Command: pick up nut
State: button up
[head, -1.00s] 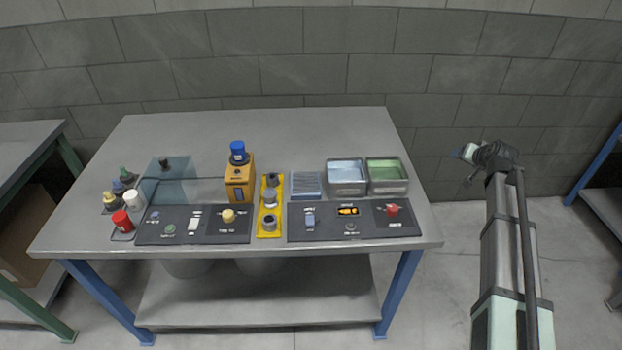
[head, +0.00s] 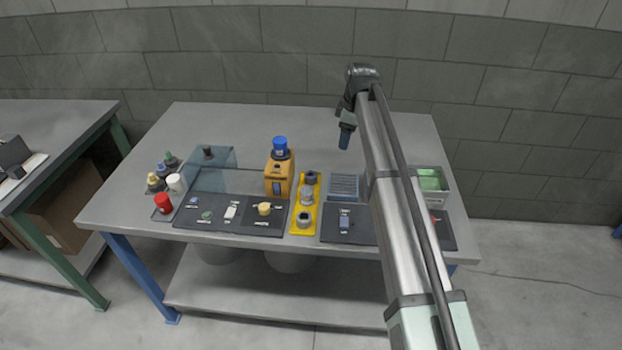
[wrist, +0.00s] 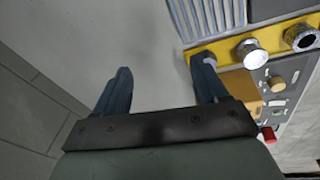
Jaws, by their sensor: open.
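A yellow tray (head: 296,226) stands near the table's front edge and holds three grey metal pieces in a row. The front piece (head: 303,220) is ring-like with a dark hole and looks like a nut; it also shows at the right of the wrist view (wrist: 301,38). The middle piece (head: 307,195) is a silver, flanged cylinder. The rear piece (head: 311,177) is darker, and a finger partly hides it in the wrist view. My gripper (wrist: 163,75) is open and empty. In the head view my gripper (head: 345,138) hangs above the table, behind and right of the tray.
An orange container (head: 279,176) with a blue cap stands left of the tray. A ribbed grey block (head: 343,187) and a green-filled bin (head: 432,182) are to the right. Dark control panels (head: 232,214) line the front. The table's back is clear.

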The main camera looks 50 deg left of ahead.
jog(key=s+a+r+n+h, duration=0.2)
jog(key=s+a+n, duration=0.3)
jog(key=s, duration=0.5)
send_over(311, 178)
jog(key=w+a, duration=0.1)
jog(key=a, duration=0.1)
jog(key=shift+g, duration=0.3)
notch_tip(311, 178, down, 9)
jog(key=shift+w+f, duration=0.1)
jog(key=shift+w, duration=0.05)
jog(key=shift+d+f, duration=0.2)
jog(key=shift+f, duration=0.75)
jog(key=shift+d+f, duration=0.15)
jog(key=shift+f, duration=1.4)
jog(key=c, duration=1.3)
jog(key=shift+a+r, duration=0.1)
